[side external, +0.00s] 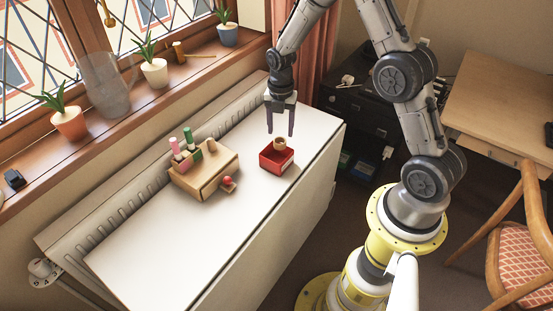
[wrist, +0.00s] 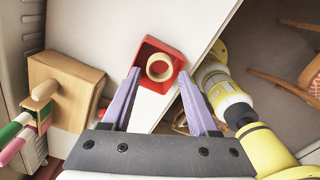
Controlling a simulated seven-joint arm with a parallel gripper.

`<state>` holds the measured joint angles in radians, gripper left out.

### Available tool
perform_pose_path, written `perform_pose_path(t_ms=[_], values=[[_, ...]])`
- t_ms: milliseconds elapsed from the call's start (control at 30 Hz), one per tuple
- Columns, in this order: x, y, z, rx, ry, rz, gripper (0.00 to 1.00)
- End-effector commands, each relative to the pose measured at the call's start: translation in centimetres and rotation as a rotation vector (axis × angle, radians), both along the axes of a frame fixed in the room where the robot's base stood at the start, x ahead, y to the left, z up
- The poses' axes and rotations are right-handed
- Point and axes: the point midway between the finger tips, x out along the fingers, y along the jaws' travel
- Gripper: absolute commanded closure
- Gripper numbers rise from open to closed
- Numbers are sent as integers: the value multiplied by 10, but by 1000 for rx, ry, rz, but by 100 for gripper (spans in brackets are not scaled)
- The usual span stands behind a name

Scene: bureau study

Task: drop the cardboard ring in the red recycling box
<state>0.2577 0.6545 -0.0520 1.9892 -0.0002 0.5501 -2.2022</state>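The red recycling box (side external: 275,163) stands on the white top near its right end. It also shows in the wrist view (wrist: 146,82). The tan cardboard ring (side external: 280,145) is at the mouth of the box, and in the wrist view the ring (wrist: 150,68) lies within the box's outline. I cannot tell whether it rests on the floor of the box. My gripper (side external: 280,133) points down above the box. In the wrist view its fingers (wrist: 158,72) are wide apart, on either side of the ring, with nothing held between them.
Potted plants (side external: 153,70) and a glass vase (side external: 106,85) line the windowsill. The white top's (side external: 150,255) near-left part is clear.

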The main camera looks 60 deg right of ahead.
Motion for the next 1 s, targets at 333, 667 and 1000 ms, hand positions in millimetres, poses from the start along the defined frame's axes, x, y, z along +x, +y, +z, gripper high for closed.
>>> perform_pose_path(t_ms=[333, 667, 1000], values=[[0, 0, 0, 0, 0, 0, 21], [1, 0, 36, -2, -6, 0, 21], [1, 0, 108, -1, -5, 0, 21]])
